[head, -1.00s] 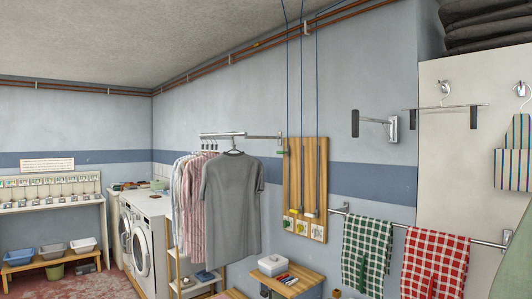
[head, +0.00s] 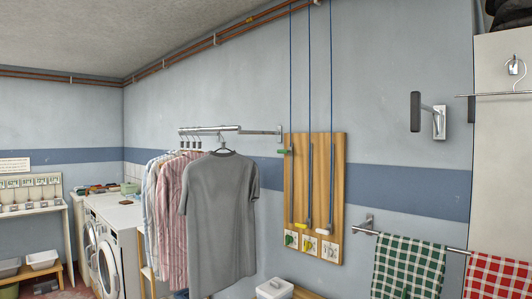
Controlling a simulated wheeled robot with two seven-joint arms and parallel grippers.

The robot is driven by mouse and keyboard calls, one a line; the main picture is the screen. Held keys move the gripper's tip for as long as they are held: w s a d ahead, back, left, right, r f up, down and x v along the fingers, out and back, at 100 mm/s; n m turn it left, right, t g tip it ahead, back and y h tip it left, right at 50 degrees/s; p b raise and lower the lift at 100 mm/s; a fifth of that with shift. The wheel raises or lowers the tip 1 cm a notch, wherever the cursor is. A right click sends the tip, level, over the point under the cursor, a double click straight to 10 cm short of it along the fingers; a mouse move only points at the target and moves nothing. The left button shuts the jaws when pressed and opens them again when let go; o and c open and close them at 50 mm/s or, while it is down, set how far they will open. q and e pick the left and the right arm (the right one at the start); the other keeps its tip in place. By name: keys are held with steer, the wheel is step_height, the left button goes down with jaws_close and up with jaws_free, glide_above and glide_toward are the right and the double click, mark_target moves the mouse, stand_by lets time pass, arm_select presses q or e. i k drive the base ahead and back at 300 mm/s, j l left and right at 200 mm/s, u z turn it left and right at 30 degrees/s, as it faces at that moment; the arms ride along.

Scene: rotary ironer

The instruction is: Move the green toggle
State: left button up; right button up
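The green toggle (head: 284,151) is a small green piece at the upper left edge of a wooden board (head: 322,190) on the wall. It sits at the leftmost of the blue cords that run up from the board. A yellow toggle (head: 301,226) and a white toggle (head: 323,231) sit low on the board, at the other cords. Picture labels (head: 306,243) line the board's bottom. Neither of my grippers is in view.
A rail with hanging shirts (head: 222,215) stands left of the board, its end close to the green toggle. A towel rail with a green checked towel (head: 408,265) is at lower right. A padded wall bracket (head: 428,115) juts out at right. A white box (head: 274,289) is below.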

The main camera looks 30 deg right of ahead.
mark_target(286, 151)
steer(key=i+z, duration=0.75)
steer(key=i, duration=0.05)
